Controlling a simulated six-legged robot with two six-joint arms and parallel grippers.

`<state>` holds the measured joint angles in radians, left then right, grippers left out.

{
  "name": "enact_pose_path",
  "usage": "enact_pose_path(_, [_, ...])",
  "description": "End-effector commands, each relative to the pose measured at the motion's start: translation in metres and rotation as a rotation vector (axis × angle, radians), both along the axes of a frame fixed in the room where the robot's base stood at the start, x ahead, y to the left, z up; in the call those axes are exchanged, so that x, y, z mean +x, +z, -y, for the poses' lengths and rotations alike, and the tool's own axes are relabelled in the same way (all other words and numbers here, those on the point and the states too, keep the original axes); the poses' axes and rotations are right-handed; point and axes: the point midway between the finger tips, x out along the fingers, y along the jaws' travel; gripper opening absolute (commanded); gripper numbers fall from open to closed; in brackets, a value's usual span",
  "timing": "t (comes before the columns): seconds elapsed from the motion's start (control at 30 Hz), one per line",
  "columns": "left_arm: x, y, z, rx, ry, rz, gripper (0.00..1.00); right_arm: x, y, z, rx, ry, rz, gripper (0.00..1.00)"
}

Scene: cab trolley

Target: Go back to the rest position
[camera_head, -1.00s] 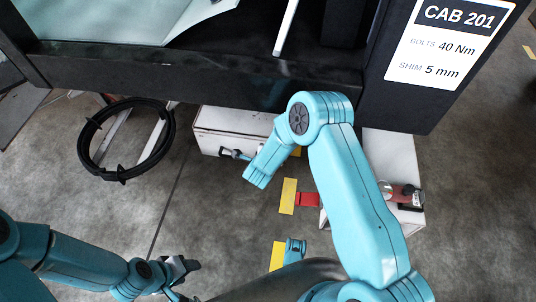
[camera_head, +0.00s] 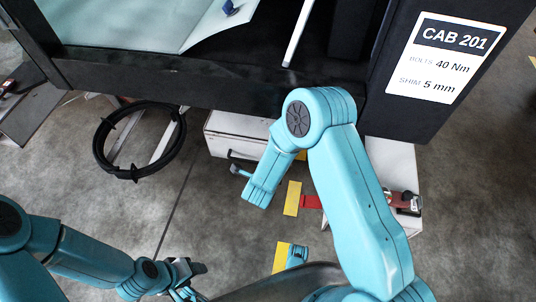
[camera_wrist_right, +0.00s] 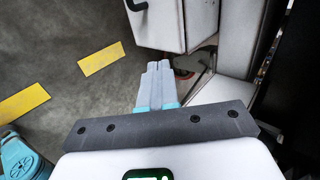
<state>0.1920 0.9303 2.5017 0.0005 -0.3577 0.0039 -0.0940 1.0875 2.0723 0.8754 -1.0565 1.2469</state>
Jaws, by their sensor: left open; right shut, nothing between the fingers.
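My left gripper (camera_head: 188,270) is low in the head view, left of centre, with its dark fingers apart and nothing between them. It hangs over the bare floor. My right arm rises from the bottom right of the head view and bends at a high elbow; its gripper cannot be made out there. In the right wrist view, my right gripper (camera_wrist_right: 156,84) has its grey fingers together and empty. Beyond its tips is a white cabinet (camera_wrist_right: 178,25) with a dark handle.
A dark cab frame (camera_head: 200,82) crosses the top, with a CAB 201 sign (camera_head: 447,57) at right. A black hose coil (camera_head: 102,150) is at left. A white cabinet (camera_head: 235,125) stands behind my right arm. A red tool (camera_head: 400,201) lies at right. Yellow marks (camera_head: 292,198) are on the floor.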

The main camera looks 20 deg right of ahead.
Motion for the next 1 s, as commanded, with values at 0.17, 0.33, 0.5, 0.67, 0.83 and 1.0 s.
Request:
enact_pose_path(0.17, [0.000, 0.000, 0.000, 0.000, -0.001, -0.001, 0.53, -0.003, 0.002, -0.002, 0.000, -0.001, 0.001, 0.00])
enact_pose_path(0.33, [0.000, 0.000, 0.000, 0.000, -0.001, -0.001, 0.53, -0.005, 0.000, 0.017, 0.001, -0.045, -0.004, 0.00])
enact_pose_path(0.5, [0.000, 0.000, 0.000, 0.000, -0.001, -0.001, 0.53, -0.053, -0.021, 0.040, 0.027, 0.195, -0.197, 0.00])
enact_pose_path(0.67, [0.000, 0.000, 0.000, 0.000, -0.001, -0.001, 0.53, -0.120, -0.037, -0.006, -0.009, 0.851, -0.444, 0.00])
enact_pose_path(0.83, [0.000, 0.000, 0.000, 0.000, -0.001, -0.001, 0.53, -0.181, -0.036, -0.048, -0.081, 1.456, -0.533, 0.00])
enact_pose_path(1.0, [0.000, 0.000, 0.000, 0.000, -0.001, -0.001, 0.53, -0.216, -0.033, -0.065, -0.191, 1.904, -0.524, 0.00])
